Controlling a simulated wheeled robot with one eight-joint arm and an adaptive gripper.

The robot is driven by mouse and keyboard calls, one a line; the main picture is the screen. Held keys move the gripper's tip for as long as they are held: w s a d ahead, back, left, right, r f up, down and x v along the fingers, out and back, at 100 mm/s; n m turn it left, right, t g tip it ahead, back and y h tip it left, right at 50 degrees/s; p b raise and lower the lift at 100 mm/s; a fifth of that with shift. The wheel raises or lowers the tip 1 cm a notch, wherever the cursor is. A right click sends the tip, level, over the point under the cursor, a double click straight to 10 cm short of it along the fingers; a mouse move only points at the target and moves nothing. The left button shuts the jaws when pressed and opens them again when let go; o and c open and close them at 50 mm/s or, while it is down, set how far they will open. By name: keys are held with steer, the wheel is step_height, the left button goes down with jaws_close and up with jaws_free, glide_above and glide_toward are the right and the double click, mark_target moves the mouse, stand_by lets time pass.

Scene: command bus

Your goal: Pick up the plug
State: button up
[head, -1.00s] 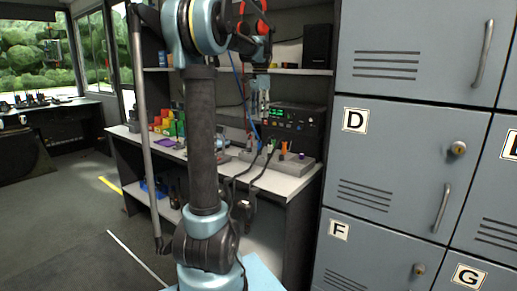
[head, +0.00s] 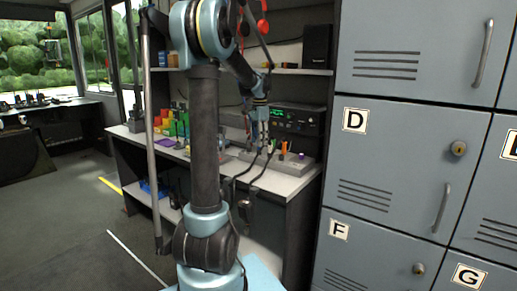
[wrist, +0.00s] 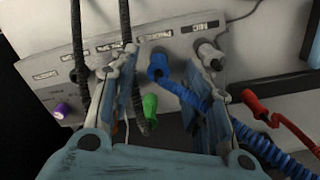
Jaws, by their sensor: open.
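Several plugs stand at a grey labelled panel (wrist: 235,55) in the wrist view. A blue plug (wrist: 158,68) with a coiled blue cord and a green plug (wrist: 150,103) show between my fingers. A red plug (wrist: 250,98) with a red cord is to the right, and a purple one (wrist: 60,110) is at the far left. My gripper (wrist: 165,62) is open, one finger on each side of the blue plug; I cannot tell whether it touches anything. In the head view my gripper (head: 262,146) points down over the desk, just above the grey plug box (head: 293,168).
Black cords hang over the front of the desk (head: 285,187). A radio unit (head: 297,118) stands behind the plug box, under a shelf (head: 300,71). Grey lockers (head: 400,150) are close on the right. Coloured items (head: 172,120) stand at the desk's left.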

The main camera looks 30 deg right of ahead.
steer(key=shift+f, duration=1.35)
steer(key=c, duration=1)
steer(key=shift+r, duration=0.1)
step_height(320, 180, up, 10)
steer(key=shift+f, duration=0.1)
steer(key=shift+c, duration=0.2)
